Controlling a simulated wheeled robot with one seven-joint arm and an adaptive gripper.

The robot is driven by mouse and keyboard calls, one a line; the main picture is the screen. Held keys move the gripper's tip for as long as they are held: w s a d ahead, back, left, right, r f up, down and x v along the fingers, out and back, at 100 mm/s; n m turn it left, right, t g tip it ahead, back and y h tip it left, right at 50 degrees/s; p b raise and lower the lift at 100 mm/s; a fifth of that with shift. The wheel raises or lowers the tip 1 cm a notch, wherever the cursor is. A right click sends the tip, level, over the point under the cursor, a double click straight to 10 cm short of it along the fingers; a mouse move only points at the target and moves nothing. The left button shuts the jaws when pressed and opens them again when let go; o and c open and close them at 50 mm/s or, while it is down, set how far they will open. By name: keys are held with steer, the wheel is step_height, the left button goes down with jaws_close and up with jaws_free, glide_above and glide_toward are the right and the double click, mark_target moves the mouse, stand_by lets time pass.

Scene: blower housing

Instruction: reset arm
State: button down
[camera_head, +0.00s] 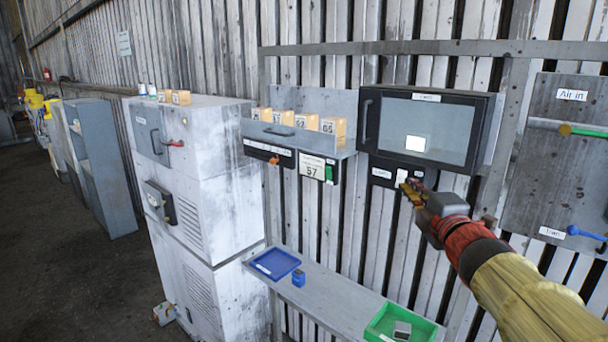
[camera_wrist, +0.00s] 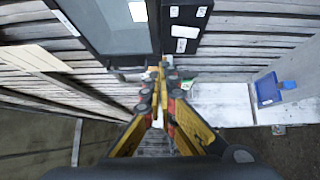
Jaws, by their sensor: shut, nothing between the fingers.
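My gripper (camera_head: 408,190) is at the right of the head view, on the end of my red and yellow arm. Its fingers are closed and empty. It appears in front of the lower edge of the dark-framed wall cabinet (camera_head: 425,133), close to the small black panel under it; I cannot tell whether it touches. In the wrist view the yellow fingers of my gripper (camera_wrist: 158,72) meet at the middle, below the cabinet window (camera_wrist: 108,25). The cabinet door looks shut, with a white square showing in its window.
A grey bench (camera_head: 335,298) below holds a blue tray (camera_head: 275,263), a small blue block (camera_head: 298,278) and a green tray (camera_head: 383,318) with a grey piece. A shelf (camera_head: 300,130) with several yellow boxes is left of the cabinet. An "Air in" panel (camera_head: 555,175) stands right.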

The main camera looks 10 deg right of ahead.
steer(key=s+d+f+m+g+h, duration=0.45)
steer(key=d+f+m, duration=0.25)
steer(key=f+m, duration=0.35)
steer(key=s+a+f+m+g+b, duration=0.2)
steer(key=s+f+m+g, duration=0.25)
steer(key=s+f, duration=0.45)
steer(key=s+a+f+m+g+y+b, duration=0.1)
steer(key=s+a+f+y+b, duration=0.2)
steer(key=s+a+f+b, duration=0.3)
steer(key=s+a+f+g+y+b, duration=0.2)
steer(key=s+a+f+b, duration=0.4)
steer(key=a+f, duration=0.8)
steer(key=shift+s+a+f+m+g+y, duration=0.35)
steer(key=shift+s+a+y, duration=0.5)
steer(key=shift+s+a, duration=0.55)
